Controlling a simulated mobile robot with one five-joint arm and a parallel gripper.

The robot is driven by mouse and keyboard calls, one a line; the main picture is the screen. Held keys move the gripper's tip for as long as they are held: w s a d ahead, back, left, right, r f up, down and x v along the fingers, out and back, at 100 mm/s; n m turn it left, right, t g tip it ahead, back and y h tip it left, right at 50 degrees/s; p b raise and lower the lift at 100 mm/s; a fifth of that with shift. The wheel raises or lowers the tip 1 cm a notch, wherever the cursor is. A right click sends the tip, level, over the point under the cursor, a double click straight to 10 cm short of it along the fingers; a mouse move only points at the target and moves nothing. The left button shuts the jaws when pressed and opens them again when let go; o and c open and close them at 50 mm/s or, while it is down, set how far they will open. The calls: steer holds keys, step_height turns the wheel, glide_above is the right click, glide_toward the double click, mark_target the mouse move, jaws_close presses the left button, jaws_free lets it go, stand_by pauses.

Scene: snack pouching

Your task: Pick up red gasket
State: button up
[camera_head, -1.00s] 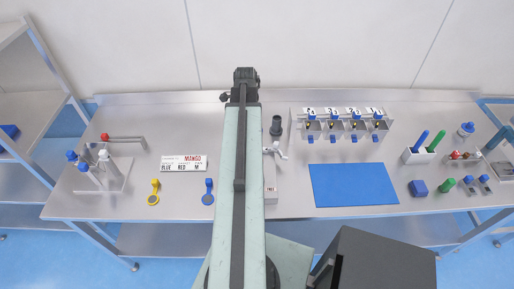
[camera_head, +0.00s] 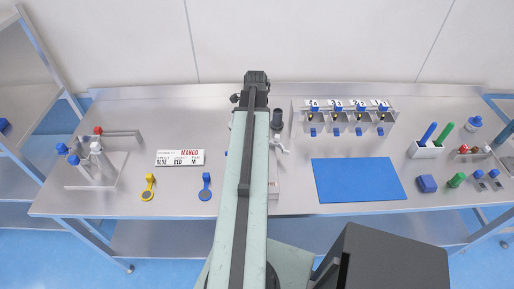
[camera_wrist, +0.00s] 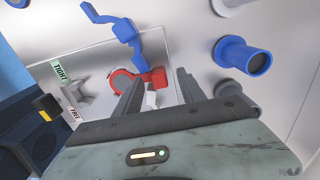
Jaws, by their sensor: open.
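The red gasket (camera_wrist: 157,77) shows in the wrist view as a red ring with a thick red tab. Its tab lies between the fingertips of my gripper (camera_wrist: 160,82), and its ring reaches out to the left, partly behind the left finger. My gripper is open, with a gap between the fingers. I cannot tell whether either finger touches the gasket. In the head view my arm hides the red gasket and the fingertips.
A blue bent piece (camera_wrist: 126,33) and a blue cylinder (camera_wrist: 243,56) are close to my gripper. In the head view a blue gasket (camera_head: 205,187) and a yellow gasket (camera_head: 148,187) lie left of my arm. A blue mat (camera_head: 358,181) lies right.

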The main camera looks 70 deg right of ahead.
steer(key=shift+f, duration=0.7)
steer(key=shift+r, duration=0.2)
jaws_close()
step_height(320, 180, up, 10)
steer(key=p, duration=1)
